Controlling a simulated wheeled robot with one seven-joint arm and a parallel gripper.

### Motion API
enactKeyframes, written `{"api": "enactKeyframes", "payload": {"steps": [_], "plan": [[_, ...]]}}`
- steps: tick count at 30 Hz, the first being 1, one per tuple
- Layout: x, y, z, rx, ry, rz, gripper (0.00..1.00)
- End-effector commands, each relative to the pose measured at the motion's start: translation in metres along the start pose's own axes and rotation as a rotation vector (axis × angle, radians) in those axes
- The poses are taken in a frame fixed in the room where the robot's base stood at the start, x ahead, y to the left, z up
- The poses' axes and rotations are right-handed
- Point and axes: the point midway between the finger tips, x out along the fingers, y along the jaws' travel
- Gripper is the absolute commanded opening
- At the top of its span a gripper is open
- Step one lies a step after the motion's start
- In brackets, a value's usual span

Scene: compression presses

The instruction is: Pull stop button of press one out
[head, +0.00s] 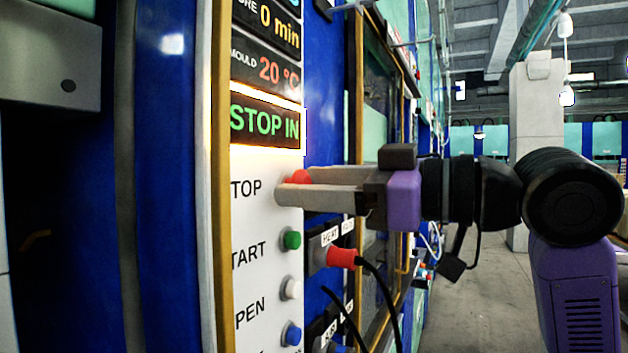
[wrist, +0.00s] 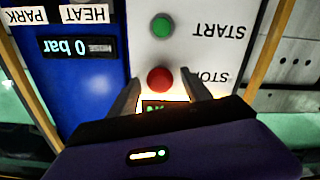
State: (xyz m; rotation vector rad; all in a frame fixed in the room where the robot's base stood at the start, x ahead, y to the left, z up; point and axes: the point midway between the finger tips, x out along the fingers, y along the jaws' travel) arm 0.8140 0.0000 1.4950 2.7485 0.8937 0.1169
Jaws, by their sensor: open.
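The red stop button (head: 299,177) is on the white press panel (head: 262,275), beside the cut-off label "TOP". A display (head: 265,121) above it reads "STOP IN". My gripper (head: 286,186) is at the panel with its fingers around the button, and the near finger hides part of it. In the wrist view the red button (wrist: 160,79) lies between the two open fingers (wrist: 162,84), with a gap on each side. The picture there is upside down. Whether the fingertips touch the panel cannot be told.
Below are a green start button (head: 291,240), a white button (head: 291,289) and a blue button (head: 291,334). A red plug (head: 342,257) with a black cable sits right of the panel, under my gripper. Open floor (head: 475,300) lies to the right.

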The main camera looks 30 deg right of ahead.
Motion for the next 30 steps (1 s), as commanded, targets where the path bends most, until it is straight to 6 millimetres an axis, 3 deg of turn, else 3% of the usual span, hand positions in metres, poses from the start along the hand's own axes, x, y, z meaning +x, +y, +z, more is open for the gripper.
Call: {"api": "enactKeyframes", "payload": {"steps": [6, 15, 30], "plan": [[0.0005, 0.0000, 0.0002, 0.000, 0.000, 0.000, 0.57], [0.0002, 0.0001, 0.0000, 0.000, 0.000, 0.000, 0.00], [0.0001, 0.0000, -0.0002, 0.000, 0.001, 0.000, 0.00]]}}
